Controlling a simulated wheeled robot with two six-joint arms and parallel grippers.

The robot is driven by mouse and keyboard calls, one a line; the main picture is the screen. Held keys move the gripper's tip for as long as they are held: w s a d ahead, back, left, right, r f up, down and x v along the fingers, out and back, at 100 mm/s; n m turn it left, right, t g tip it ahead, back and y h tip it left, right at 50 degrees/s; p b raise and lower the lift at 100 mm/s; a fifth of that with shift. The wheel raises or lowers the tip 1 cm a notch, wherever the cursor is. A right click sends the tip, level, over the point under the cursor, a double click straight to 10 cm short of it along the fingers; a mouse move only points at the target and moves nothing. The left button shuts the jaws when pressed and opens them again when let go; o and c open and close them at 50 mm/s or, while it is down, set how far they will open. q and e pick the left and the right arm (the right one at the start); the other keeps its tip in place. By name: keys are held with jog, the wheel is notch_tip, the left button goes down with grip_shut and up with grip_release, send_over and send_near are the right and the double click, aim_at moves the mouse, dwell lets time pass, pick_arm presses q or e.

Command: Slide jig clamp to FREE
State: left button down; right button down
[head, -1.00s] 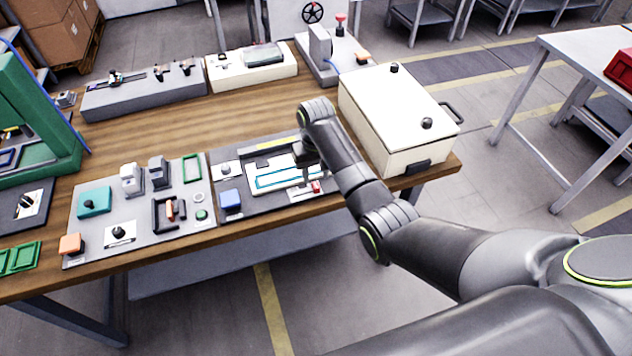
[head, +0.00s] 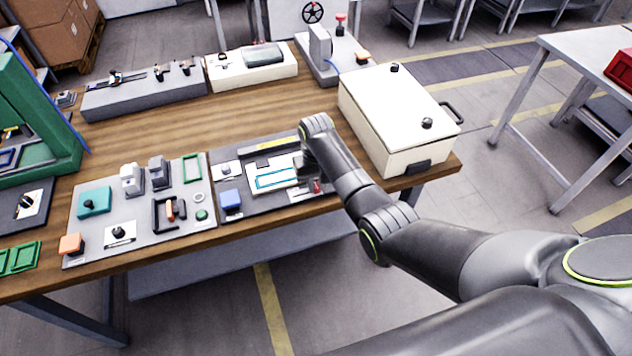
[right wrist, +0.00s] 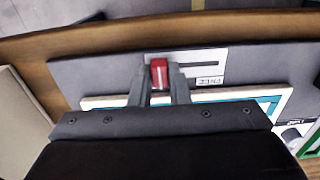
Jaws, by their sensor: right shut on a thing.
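The red jig clamp knob (head: 317,187) sits on a white label plate (head: 298,197) at the front right of the grey jig board. In the right wrist view the red knob (right wrist: 159,68) is between the two fingers of my right gripper (right wrist: 160,78), which is shut on it. The word FREE (right wrist: 210,82) shows upside down on the label plate, to the right of the knob. The white jig plate with a teal frame (head: 262,182) lies beside the clamp; it also shows in the wrist view (right wrist: 268,104). My left gripper is out of view.
A cream lidded box (head: 385,105) stands close to the right of my right forearm. The bench's front edge is close to the clamp.

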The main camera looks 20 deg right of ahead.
aim_at(293, 196)
jog(key=shift+a, duration=0.1)
jog(key=a+p, duration=0.1)
jog(key=a, duration=0.5)
jog(key=shift+s+a, duration=0.1)
jog(key=shift+a, duration=0.05)
jog(key=c, duration=1.7)
grip_release()
jog(key=o, duration=0.3)
jog(key=shift+a, duration=0.1)
jog(key=shift+o, duration=0.2)
